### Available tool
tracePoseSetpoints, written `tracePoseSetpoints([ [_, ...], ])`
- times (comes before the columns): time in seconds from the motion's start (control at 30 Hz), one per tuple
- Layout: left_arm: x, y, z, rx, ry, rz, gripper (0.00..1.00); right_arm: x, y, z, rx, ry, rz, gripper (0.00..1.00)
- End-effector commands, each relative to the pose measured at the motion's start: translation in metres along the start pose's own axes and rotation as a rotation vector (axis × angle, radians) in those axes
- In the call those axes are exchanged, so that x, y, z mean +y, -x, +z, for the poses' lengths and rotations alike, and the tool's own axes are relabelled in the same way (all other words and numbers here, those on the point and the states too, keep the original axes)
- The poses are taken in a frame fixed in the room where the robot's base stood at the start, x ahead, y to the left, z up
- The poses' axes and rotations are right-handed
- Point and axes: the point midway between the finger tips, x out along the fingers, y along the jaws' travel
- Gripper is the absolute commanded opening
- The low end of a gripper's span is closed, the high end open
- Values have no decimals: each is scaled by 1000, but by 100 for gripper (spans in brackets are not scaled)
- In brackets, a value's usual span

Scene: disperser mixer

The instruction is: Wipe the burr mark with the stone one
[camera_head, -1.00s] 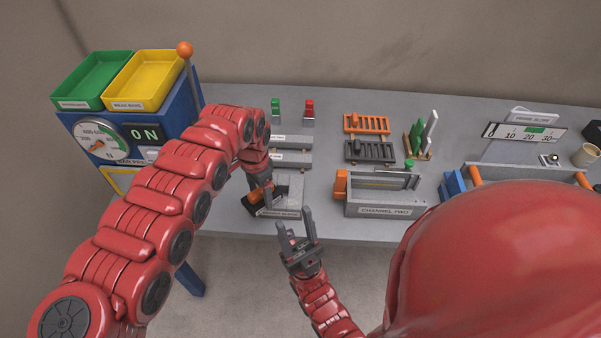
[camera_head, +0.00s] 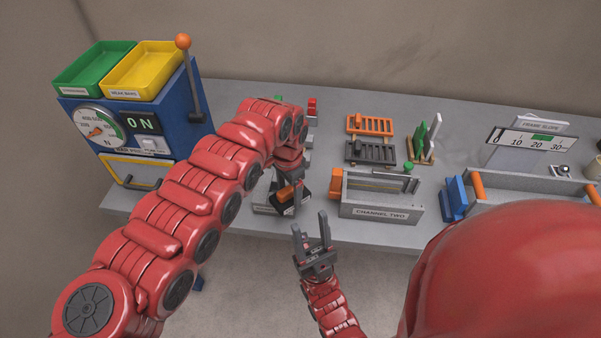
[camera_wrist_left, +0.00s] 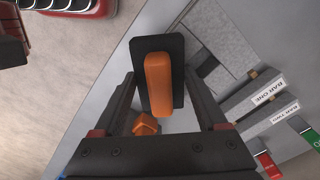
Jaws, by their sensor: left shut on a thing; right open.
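My left gripper (camera_head: 290,183) is shut on the orange handle of a black flat-faced block (camera_head: 289,199), which looks like the stone. The left wrist view shows its orange handle (camera_wrist_left: 158,88) between the fingers and its black pad (camera_wrist_left: 172,52) beyond. It is over or beside a low grey block (camera_head: 265,209) at the table's front; contact cannot be told. In the wrist view this grey block (camera_wrist_left: 218,38) lies right of the pad. No burr mark can be made out; the arm and pad hide part of the block. My right gripper (camera_head: 309,220) is open and empty before the table edge.
A second orange piece (camera_wrist_left: 146,124) shows below the handle in the wrist view. The channel two box (camera_head: 378,207) stands right of my left gripper. Behind it are orange (camera_head: 370,124) and black (camera_head: 371,151) racks. The blue machine (camera_head: 155,125) stands at left.

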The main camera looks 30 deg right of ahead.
Motion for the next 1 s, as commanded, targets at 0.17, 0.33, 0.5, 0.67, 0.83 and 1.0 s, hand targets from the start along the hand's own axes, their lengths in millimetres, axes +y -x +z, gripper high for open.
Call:
tracePoseSetpoints([
  [0.17,4,3,-4,2,1,-1,14,0,2,0,0,0,0,50],
  [0.33,3,28,-6,2,2,-3,14,0,0,0,0,0,0,50],
  [0.5,3,44,-8,4,3,-4,14,0,-2,0,0,0,0,50],
  [0.67,5,57,-8,1,5,-2,14,0,-4,-1,0,0,0,50],
  [0.83,5,72,-9,2,6,-1,14,0,-5,-1,0,0,0,50],
  [1.0,6,81,-9,2,7,-1,14,0,-6,-1,0,0,0,50],
])
